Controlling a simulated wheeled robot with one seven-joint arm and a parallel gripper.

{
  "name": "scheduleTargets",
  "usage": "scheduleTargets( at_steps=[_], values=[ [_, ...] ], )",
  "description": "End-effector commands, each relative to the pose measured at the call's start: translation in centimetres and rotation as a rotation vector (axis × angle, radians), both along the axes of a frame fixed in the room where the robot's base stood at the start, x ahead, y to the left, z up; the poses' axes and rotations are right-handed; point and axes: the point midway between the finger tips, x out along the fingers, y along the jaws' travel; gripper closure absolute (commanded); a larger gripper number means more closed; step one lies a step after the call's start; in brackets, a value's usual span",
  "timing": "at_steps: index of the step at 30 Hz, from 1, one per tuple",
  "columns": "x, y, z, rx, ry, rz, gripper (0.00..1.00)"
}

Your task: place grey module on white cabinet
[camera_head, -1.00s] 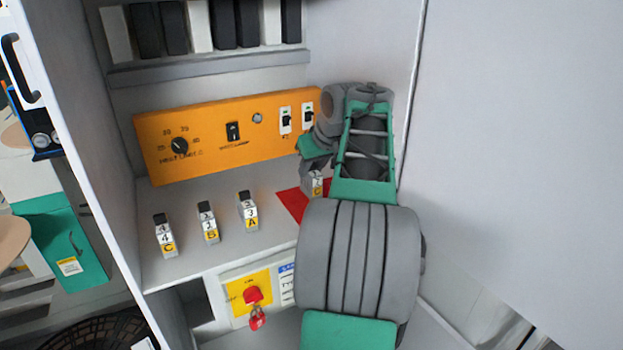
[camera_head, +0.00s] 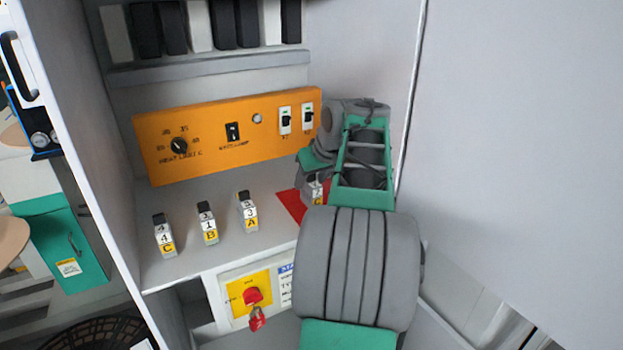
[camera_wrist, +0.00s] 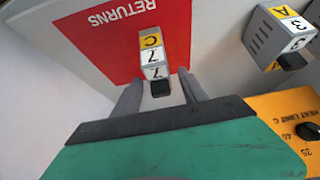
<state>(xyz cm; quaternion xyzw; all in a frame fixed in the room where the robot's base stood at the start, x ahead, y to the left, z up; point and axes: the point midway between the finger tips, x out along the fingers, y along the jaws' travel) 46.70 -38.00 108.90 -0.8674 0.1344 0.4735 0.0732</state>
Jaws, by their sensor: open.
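A grey module (camera_wrist: 152,50) with a yellow C label, white 7 labels and a black tip stands on the red RETURNS patch (camera_wrist: 105,25). In the head view this module (camera_head: 318,192) is mostly hidden by my gripper. My gripper (camera_wrist: 160,80) is open, with one finger on each side of the module's black-tipped end; I cannot tell whether they touch it. The patch lies on the pale shelf of the white cabinet (camera_head: 185,262).
Three similar modules stand left of the patch, labelled C (camera_head: 164,236), B (camera_head: 207,223) and A (camera_head: 248,211). An orange control panel (camera_head: 215,150) rises behind them. A red switch (camera_head: 253,297) sits below the shelf edge. The cabinet's side wall (camera_head: 412,100) is close on the right.

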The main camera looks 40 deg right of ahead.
Motion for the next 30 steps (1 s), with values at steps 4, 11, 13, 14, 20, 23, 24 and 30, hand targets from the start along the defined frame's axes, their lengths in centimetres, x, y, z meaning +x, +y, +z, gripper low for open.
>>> scheduleTargets(
  at_steps=[4,11,13,14,20,23,24,30],
  values=[
    [0.0,0.0,0.8,-0.001,-0.001,-0.001,0.5],
    [-2.5,0.6,4.8,-0.004,-0.003,-0.002,0.5],
    [-3.5,0.9,6.5,-0.004,-0.002,-0.003,0.5],
    [-3.9,1.1,7.1,-0.004,-0.001,-0.002,0.5],
    [-5.8,1.8,10.2,0.0,0.0,-0.001,0.5],
    [-6.2,1.9,10.6,0.0,0.001,0.0,0.5],
    [-6.2,2.0,10.6,0.0,0.001,0.0,0.5],
    [-2.7,8.6,8.7,0.044,0.009,0.057,0.5]
  ],
)
